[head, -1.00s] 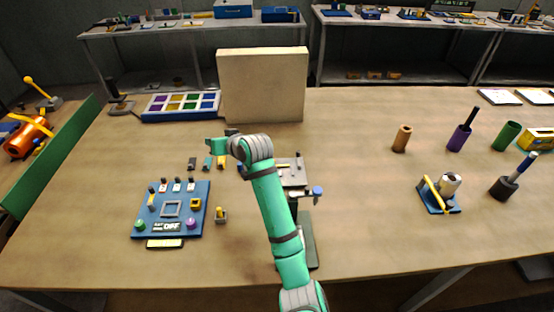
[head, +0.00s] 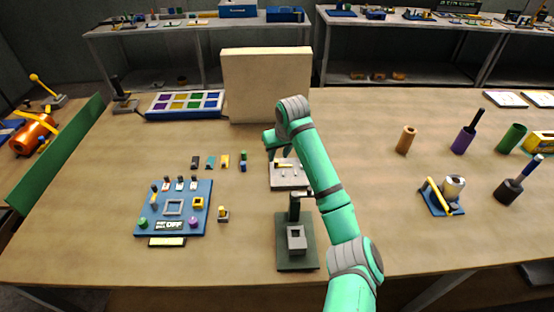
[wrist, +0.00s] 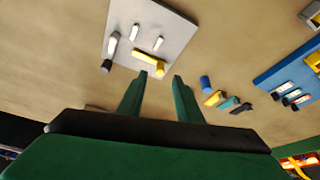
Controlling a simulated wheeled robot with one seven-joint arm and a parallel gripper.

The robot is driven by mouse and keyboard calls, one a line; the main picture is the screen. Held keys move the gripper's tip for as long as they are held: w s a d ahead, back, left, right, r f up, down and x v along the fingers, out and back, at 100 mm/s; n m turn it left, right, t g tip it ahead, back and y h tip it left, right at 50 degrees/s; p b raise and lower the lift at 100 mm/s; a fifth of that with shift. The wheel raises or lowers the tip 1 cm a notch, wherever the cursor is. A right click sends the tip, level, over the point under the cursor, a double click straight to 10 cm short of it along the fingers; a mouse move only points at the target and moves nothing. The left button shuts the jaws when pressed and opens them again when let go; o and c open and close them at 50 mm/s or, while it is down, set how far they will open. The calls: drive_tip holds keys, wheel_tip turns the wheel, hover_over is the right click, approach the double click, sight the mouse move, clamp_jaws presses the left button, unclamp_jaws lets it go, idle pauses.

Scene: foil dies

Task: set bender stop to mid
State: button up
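A light grey plate with pegs (head: 288,178), which looks like the bender, lies mid-table under my gripper. In the wrist view the plate (wrist: 165,25) carries several short white-topped pegs, a dark cylinder (wrist: 106,66) at its corner and a yellow bar (wrist: 148,61) along its near edge. Which part is the stop, I cannot tell for sure. My gripper (head: 278,153) hangs over the plate's back edge in the head view. In the wrist view its green fingers (wrist: 160,76) stand apart and empty, with the yellow bar just beyond their tips. Contact is not clear.
A blue panel (head: 180,220) and small coloured blocks (head: 225,161) are to the left. A beige upright board (head: 265,85) stands behind.

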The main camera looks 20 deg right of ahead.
sight(276, 161)
drive_tip(key=shift+x, duration=2.3)
clamp_jaws()
